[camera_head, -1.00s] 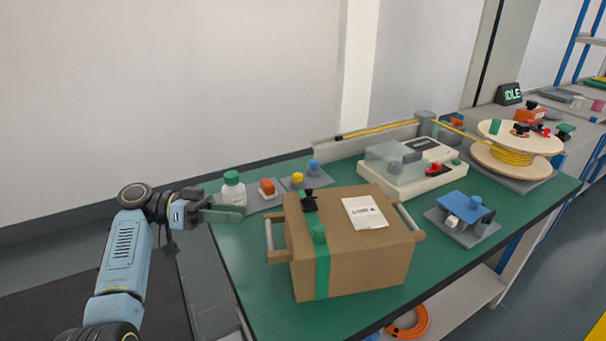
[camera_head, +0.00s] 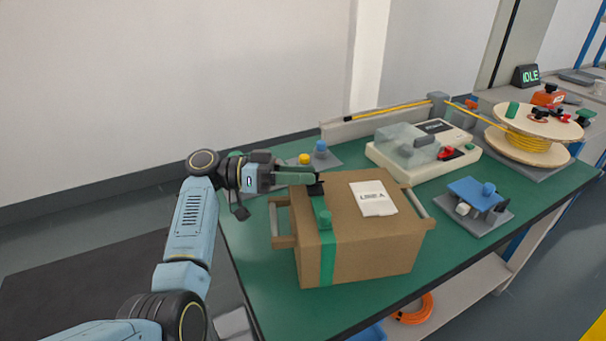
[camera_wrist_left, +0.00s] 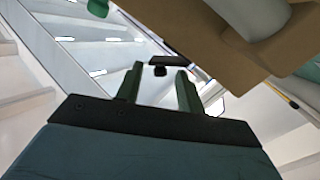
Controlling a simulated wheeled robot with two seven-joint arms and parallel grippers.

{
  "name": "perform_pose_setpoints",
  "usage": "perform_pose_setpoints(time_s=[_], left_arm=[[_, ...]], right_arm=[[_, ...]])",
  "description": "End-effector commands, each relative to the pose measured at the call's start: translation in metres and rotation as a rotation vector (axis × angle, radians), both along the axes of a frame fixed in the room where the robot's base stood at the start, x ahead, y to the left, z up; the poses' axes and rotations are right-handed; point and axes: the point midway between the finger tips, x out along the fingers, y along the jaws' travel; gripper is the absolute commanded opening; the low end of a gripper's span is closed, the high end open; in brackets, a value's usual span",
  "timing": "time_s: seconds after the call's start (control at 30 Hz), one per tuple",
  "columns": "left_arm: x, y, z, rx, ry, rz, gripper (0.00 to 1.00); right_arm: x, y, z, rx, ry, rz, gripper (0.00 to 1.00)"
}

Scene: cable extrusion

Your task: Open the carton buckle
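The brown carton (camera_head: 385,247) stands on the green table, with a green strap (camera_head: 327,255) down its front and a white label (camera_head: 372,198) on top. The black carton buckle (camera_head: 316,188) is at the top left, partly covered by my gripper. My left gripper (camera_head: 312,178) reaches in from the left, with its green fingers at the buckle. In the left wrist view, its two fingers (camera_wrist_left: 159,77) stand apart, with a small black part, likely the buckle (camera_wrist_left: 160,69), at the gap between their tips. I cannot tell whether they touch it. My right gripper is not in view.
Side handles (camera_head: 274,222) stick out from the carton. Behind it are a white machine with a clear cover (camera_head: 400,150) and small yellow and blue parts (camera_head: 304,159). A blue-topped fixture (camera_head: 470,190) and a yellow cable spool (camera_head: 528,148) stand to the right.

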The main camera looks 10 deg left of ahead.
Motion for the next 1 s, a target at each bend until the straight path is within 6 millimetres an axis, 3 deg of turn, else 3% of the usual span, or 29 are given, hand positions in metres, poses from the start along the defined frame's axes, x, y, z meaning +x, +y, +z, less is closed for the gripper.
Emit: perform_pose_setpoints(time_s=[0.37,0.63,1.0], left_arm=[[0.0006,-0.0056,0.0004,0.000,-0.001,0.000,0.36],[0.0008,-0.0051,-0.0003,0.002,0.000,0.002,0.01],[0.0033,-0.0038,-0.0004,-0.019,0.067,0.004,0.01]], right_arm=[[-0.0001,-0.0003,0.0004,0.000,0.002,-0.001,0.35],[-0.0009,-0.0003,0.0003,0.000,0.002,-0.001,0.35],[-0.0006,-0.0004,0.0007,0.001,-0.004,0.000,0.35]])
